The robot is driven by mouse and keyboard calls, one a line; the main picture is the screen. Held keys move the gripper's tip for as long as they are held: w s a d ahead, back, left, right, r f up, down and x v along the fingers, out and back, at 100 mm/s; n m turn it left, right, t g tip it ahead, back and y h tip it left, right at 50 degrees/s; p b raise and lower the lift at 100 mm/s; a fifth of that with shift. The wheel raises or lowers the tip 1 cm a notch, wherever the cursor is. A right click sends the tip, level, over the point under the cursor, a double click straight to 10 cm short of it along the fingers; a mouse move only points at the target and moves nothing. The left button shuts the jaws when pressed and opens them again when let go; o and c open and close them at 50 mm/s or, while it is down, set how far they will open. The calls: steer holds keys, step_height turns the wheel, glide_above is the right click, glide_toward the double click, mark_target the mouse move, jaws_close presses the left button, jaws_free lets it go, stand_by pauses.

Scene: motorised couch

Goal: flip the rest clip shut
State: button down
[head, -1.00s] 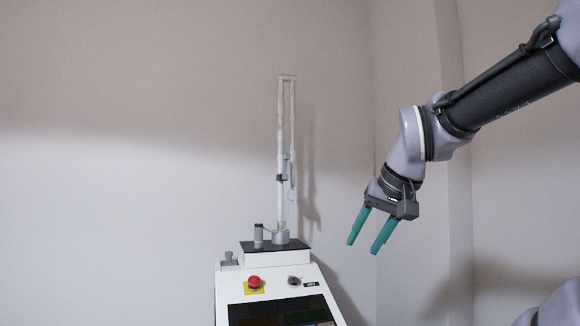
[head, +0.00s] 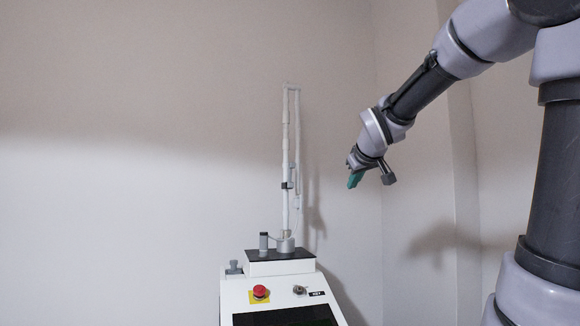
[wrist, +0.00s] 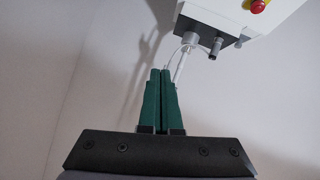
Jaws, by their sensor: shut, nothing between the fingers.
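A small dark clip (head: 287,185) sits partway up a slim white upright post (head: 285,140) in the head view. I take it to be the rest clip; it is too small to tell whether it is open or shut. My gripper (head: 353,183) is to the right of the post, at about the clip's height in the picture, and apart from it. Its green fingers (wrist: 161,73) are shut together with nothing between them in the wrist view. The clip cannot be made out in the wrist view.
The post stands on a white console (head: 280,290) with a red button (head: 260,291), a key switch (head: 299,290) and a grey knob-like part (head: 264,241). The console's corner (wrist: 240,18) shows in the wrist view. Plain walls are behind; the space left of the post is clear.

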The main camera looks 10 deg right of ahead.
mark_target(291, 175)
steer(key=w+a+r+n+t+y, duration=0.15)
steer(key=w+r+n, duration=0.3)
steer(key=w, duration=0.45)
steer(key=w+a+r+n+t+y, duration=0.1)
steer(key=w+a+r+n+t, duration=0.3)
steer(key=w, duration=0.5)
steer(key=w+a+n+g+y, duration=0.1)
steer(key=w+a+n+y, duration=0.5)
steer(key=w+n, duration=0.3)
steer(key=shift+a+n, duration=0.2)
steer(key=shift+n, duration=0.75)
steer(key=w, duration=0.9)
steer(key=shift+w+a, duration=0.2)
steer(key=shift+w, duration=0.05)
